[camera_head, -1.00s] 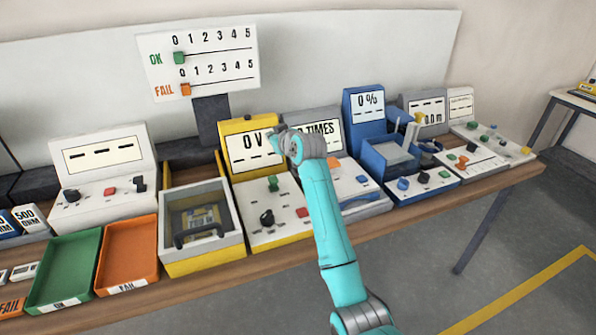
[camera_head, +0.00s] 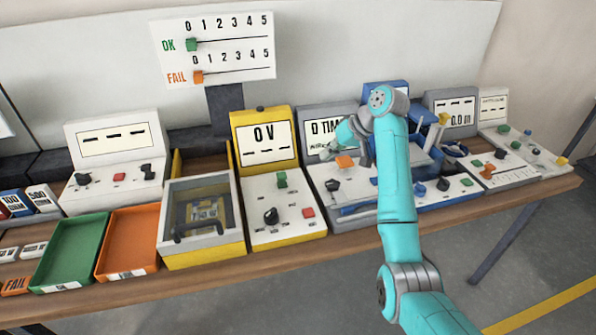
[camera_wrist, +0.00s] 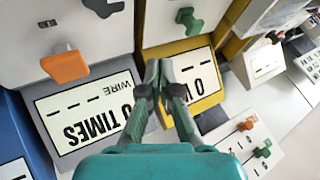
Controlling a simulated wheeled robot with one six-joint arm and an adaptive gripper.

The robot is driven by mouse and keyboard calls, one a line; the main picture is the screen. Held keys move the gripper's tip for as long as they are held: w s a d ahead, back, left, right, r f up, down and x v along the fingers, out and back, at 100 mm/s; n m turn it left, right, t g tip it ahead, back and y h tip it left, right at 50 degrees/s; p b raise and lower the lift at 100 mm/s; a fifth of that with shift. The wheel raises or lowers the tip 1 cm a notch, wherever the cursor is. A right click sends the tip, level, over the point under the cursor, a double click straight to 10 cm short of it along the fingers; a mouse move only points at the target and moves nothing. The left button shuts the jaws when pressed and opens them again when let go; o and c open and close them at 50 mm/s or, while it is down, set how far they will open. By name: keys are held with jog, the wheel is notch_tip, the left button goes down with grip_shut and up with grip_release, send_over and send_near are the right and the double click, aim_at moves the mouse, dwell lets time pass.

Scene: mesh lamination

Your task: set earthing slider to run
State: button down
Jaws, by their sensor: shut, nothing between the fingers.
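I cannot read which control is the earthing slider; the small labels are too fine. The yellow console (camera_head: 264,137), with "0 V" on its display, has an upright green slider knob (camera_head: 281,180), seen also in the wrist view (camera_wrist: 188,20). It also has a black rotary knob (camera_head: 271,216) and a red button (camera_head: 308,212). The grey console (camera_head: 330,112) to its right reads "0 TIMES" and has an orange knob (camera_head: 345,162), also in the wrist view (camera_wrist: 65,66). My gripper (camera_wrist: 159,64) is shut and empty, above the two consoles' displays and apart from both knobs.
Left of the yellow console are a clear-lidded box (camera_head: 200,212), an orange tray (camera_head: 130,243) and a green tray (camera_head: 68,251). A blue station (camera_head: 462,190) stands to the right. A score board (camera_head: 215,47) with sliders rises behind.

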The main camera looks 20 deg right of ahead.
aim_at(282, 180)
jog(key=x, duration=0.9)
jog(key=shift+a+f, duration=0.1)
jog(key=shift+a, duration=0.05)
jog(key=a, duration=0.3)
jog(key=shift+w+f, duration=0.2)
jog(key=shift+f, duration=0.1)
jog(key=shift+a, duration=0.65)
jog(key=a, duration=0.6)
jog(key=shift+a, duration=0.25)
